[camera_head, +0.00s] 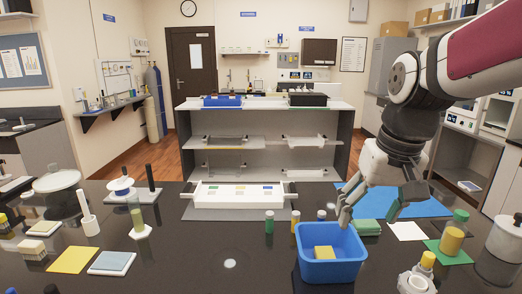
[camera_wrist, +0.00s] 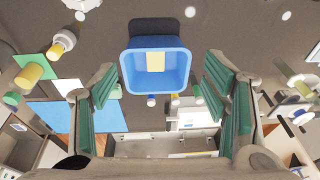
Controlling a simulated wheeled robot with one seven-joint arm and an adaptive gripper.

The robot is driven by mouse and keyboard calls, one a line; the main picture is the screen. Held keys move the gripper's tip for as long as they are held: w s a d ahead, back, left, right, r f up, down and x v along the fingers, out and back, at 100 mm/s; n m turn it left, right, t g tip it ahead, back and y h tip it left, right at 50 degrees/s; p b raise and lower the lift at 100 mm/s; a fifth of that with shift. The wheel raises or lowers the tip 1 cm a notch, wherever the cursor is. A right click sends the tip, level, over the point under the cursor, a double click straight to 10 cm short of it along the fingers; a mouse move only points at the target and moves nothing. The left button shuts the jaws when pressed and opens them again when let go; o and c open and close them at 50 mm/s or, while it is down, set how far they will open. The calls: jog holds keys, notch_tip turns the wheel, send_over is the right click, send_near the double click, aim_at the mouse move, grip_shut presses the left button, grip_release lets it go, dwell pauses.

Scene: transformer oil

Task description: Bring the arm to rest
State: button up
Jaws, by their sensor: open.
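My arm (camera_head: 400,110) reaches in from the right in the head view. My gripper (camera_head: 372,212) hangs over the dark bench, above and just behind the blue bin. In the wrist view my gripper (camera_wrist: 170,95) is open, its two green-padded fingers wide apart with nothing between them. The blue bin (camera_head: 330,270) stands on the bench with a yellow block (camera_head: 324,253) inside. The bin (camera_wrist: 128,75) and the yellow block (camera_wrist: 155,61) also show in the wrist view, beyond the fingertips.
Several small capped vials (camera_head: 269,222) stand behind the bin. A white tray (camera_head: 238,200) lies at mid-bench. A jar with yellow contents (camera_head: 452,240) stands on a green mat (camera_head: 436,251) at the right. A blue mat (camera_head: 425,203) lies behind my gripper.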

jog(key=s+f+t, duration=0.1)
jog(key=s+t, duration=0.1)
jog(key=s, duration=1.4)
jog(key=shift+f+h, duration=0.3)
jog(key=shift+f, duration=0.05)
dwell(0.3)
